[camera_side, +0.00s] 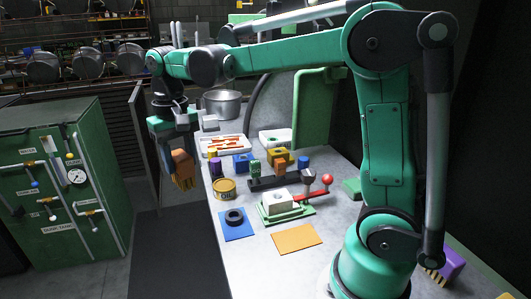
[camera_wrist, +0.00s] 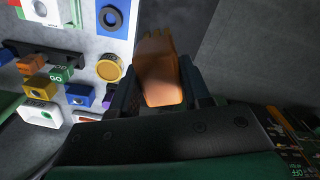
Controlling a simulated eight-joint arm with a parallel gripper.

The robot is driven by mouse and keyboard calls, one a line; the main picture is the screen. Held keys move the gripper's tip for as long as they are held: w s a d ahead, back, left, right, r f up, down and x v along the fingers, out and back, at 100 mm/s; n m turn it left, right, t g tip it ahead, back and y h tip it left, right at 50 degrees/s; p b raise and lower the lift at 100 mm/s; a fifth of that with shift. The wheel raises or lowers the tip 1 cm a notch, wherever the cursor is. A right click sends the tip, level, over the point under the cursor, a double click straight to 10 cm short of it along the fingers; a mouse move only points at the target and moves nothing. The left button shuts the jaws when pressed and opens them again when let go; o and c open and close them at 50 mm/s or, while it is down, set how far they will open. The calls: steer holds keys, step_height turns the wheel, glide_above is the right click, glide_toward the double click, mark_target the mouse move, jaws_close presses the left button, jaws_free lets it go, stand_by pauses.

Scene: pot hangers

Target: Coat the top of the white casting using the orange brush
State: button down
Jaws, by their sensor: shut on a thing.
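The white casting (camera_side: 279,201) sits in a green fixture (camera_side: 287,214) with a red-knobbed lever near the front of the table. It also shows, cut off, at the top left of the wrist view (camera_wrist: 38,10). My gripper (camera_side: 176,160) is shut on the orange brush (camera_side: 183,169), which points downward with its bristles below. In the wrist view the brush (camera_wrist: 160,68) stands between the dark fingers. The brush is in the air past the table's left edge, well left of the casting. The faces of the brush inside the jaws are hidden.
A yellow tin (camera_side: 224,189), a black ring on a blue mat (camera_side: 238,231) and an orange mat (camera_side: 296,238) lie near the casting. Behind are coloured blocks, a second white block (camera_side: 275,138), a tray (camera_side: 220,151) and a pot (camera_side: 222,103). A green cabinet (camera_side: 70,200) stands left.

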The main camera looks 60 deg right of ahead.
steer(key=a+n, duration=0.1)
steer(key=s+a+r+n, duration=0.1)
steer(key=n, duration=0.1)
steer(key=shift+r, duration=0.15)
steer(key=shift+s+r+n, duration=0.1)
steer(key=shift+s+n, duration=0.1)
steer(key=shift+n, duration=0.2)
steer(key=s+d+f+m, duration=0.3)
steer(key=s+d+m, duration=0.1)
steer(key=s+d, duration=0.3)
steer(key=s+d+f+m, duration=0.3)
steer(key=s+d+m, duration=0.1)
steer(key=s+d, duration=0.3)
steer(key=shift+s+d+f+m, duration=0.25)
steer(key=shift+d+f+m, duration=0.05)
steer(key=shift+d, duration=0.3)
